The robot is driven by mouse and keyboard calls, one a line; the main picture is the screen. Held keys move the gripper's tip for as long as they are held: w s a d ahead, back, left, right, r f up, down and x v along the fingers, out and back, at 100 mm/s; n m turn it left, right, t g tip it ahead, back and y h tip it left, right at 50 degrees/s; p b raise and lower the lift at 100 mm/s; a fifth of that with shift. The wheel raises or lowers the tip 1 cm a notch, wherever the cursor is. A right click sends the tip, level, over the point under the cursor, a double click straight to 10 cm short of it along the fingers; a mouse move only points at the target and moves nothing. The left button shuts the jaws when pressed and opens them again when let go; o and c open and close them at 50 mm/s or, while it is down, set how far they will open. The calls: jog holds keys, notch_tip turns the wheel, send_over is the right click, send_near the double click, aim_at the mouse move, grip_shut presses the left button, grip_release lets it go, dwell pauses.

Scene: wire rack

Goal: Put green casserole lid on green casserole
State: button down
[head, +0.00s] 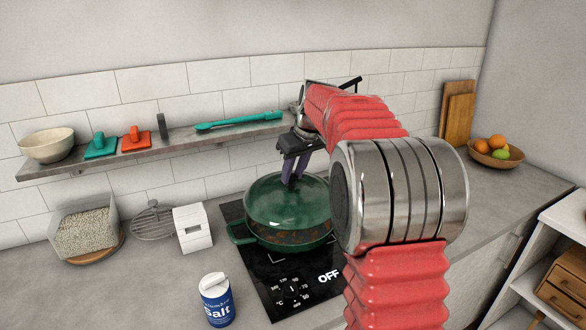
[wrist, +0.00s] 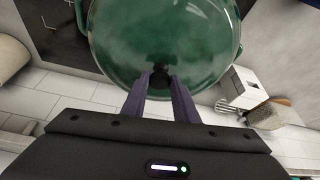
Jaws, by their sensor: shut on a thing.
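The green casserole (head: 290,248) stands on the black hob in the head view, with brownish contents showing at its front. The green casserole lid (head: 278,208) is above it, overlapping its opening, with a gap at the front. My gripper (head: 290,180) is shut on the lid's knob from above and behind. In the wrist view the fingers (wrist: 160,88) close on the dark knob, and the lid (wrist: 150,45) fills the upper middle. My gripper hides part of the knob. I cannot tell whether the lid's far edge touches the casserole.
The hob (head: 265,278) has a dial and an OFF display. A wall shelf (head: 185,138) is behind. A fruit bowl (head: 507,160) is at right.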

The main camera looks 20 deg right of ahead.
aim_at(294, 187)
jog(key=shift+f, duration=1.7)
jog(key=shift+f, duration=0.9)
dwell(2.8)
jog(key=c, duration=1.1)
grip_release()
jog(key=shift+f, duration=0.2)
jog(key=shift+o, duration=0.5)
jog(key=shift+r, duration=0.15)
jog(key=shift+v, duration=3.5)
